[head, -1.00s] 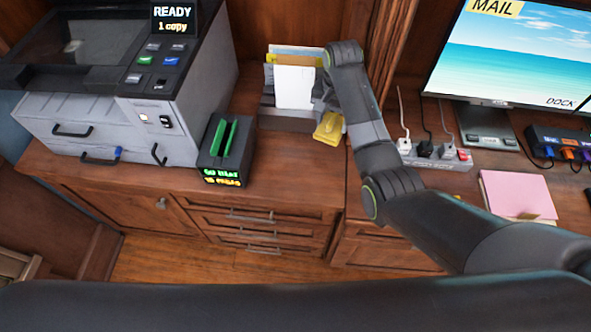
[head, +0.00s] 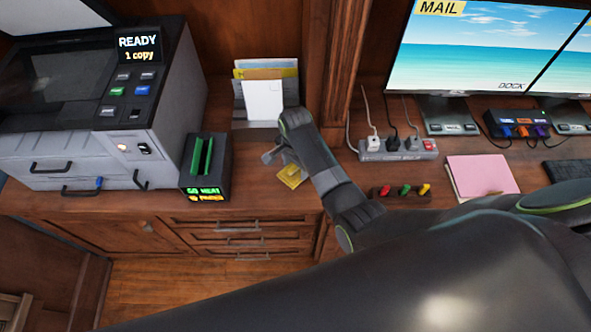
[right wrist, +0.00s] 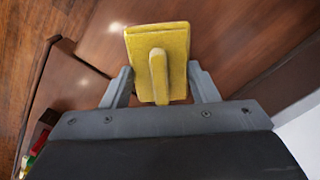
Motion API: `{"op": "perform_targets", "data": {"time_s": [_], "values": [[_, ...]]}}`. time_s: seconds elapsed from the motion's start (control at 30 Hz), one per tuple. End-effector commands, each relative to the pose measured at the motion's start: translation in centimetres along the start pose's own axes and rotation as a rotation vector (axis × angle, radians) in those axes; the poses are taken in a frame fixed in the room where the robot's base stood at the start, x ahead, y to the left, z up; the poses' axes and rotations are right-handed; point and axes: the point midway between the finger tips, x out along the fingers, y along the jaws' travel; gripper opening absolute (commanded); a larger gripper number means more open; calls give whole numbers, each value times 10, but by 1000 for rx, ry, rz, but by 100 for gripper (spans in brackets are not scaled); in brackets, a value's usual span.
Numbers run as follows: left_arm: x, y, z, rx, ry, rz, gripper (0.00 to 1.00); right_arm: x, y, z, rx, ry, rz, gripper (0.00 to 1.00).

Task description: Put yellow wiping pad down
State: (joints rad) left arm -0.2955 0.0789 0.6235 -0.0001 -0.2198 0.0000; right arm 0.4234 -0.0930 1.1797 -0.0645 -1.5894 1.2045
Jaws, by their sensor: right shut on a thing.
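The yellow wiping pad (head: 291,176) is a small block with a raised grip. My right gripper (head: 283,156) is shut on it over the wooden top, near the front edge. In the right wrist view the pad (right wrist: 177,45) shows between the two grey fingers of the gripper (right wrist: 160,82), its grip facing the camera. I cannot tell whether the pad touches the wood. My left gripper is not in view.
A letter holder (head: 240,118) with envelopes stands behind the pad. A black box with green slots (head: 207,180) and a copier (head: 160,120) stand left. A power strip (head: 400,150), a row of coloured pegs (head: 401,192) and a pink pad (head: 483,176) lie right. Wood left of the pad is clear.

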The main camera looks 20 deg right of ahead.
Motion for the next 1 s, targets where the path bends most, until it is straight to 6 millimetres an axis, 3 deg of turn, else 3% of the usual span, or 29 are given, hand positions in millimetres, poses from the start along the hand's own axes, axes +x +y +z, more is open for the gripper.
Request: {"op": "perform_targets", "data": {"time_s": [0.23,0.67,0.7,0.8,1.0], "values": [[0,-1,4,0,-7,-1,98,28,0,0,-1,-1,1,36],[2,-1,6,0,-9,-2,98,34,0,0,-1,0,0,36],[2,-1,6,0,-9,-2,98,33,0,0,-1,0,0,59],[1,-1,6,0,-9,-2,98,33,0,0,-1,0,0,72],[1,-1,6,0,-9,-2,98,33,0,0,-1,-1,0,76]]}}
